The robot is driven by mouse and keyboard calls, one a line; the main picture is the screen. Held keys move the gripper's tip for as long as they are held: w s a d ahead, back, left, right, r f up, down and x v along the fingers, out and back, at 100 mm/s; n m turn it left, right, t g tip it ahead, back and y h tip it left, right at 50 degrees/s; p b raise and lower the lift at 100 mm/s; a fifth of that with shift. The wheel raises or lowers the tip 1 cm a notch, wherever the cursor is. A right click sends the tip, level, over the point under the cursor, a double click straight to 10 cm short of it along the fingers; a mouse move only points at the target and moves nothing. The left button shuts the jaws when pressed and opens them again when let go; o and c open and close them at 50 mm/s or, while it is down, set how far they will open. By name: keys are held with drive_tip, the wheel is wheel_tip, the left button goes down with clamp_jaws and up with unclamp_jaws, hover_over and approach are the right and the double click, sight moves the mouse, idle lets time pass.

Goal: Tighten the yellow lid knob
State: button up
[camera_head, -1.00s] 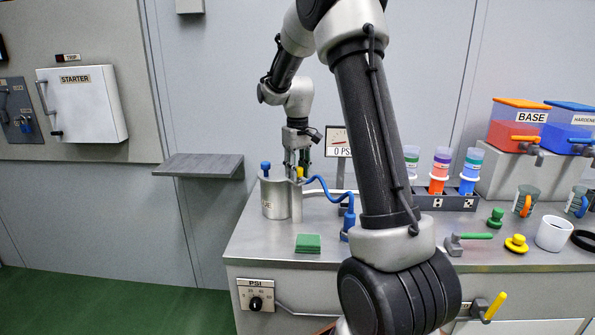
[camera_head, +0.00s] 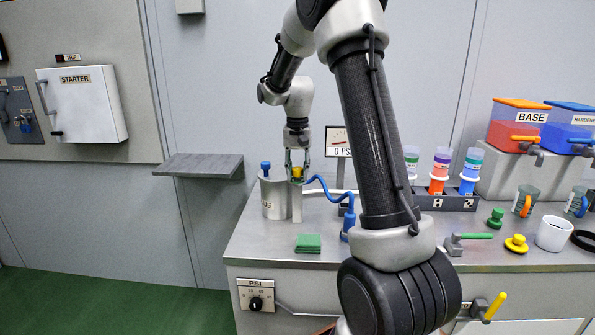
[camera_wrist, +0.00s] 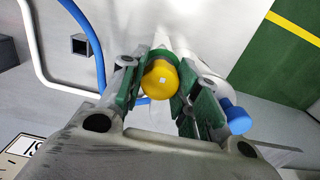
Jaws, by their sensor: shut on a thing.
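The yellow lid knob (camera_head: 297,172) sits at the top of the metal pot (camera_head: 273,197), on its right side. It shows as a round yellow cap with a small white square in the wrist view (camera_wrist: 162,80). My gripper (camera_head: 297,170) points down at it, and its green-padded fingers (camera_wrist: 165,92) are shut on the knob from both sides. A blue knob (camera_head: 265,168) stands on the pot to the left; it shows at the right in the wrist view (camera_wrist: 236,117). The pot's label is partly hidden.
A blue hose (camera_head: 335,190) runs right from beside the pot. Bottles (camera_head: 440,170), a yellow knob-like part (camera_head: 516,243) and a white cup (camera_head: 553,234) are to the right. A grey shelf (camera_head: 199,165) is left.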

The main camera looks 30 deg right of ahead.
sight(297, 168)
drive_tip(key=shift+r, duration=0.1)
idle(0.3)
drive_tip(key=o, duration=1)
wheel_tip(297, 168, up, 12)
drive_tip(key=shift+f, duration=0.1)
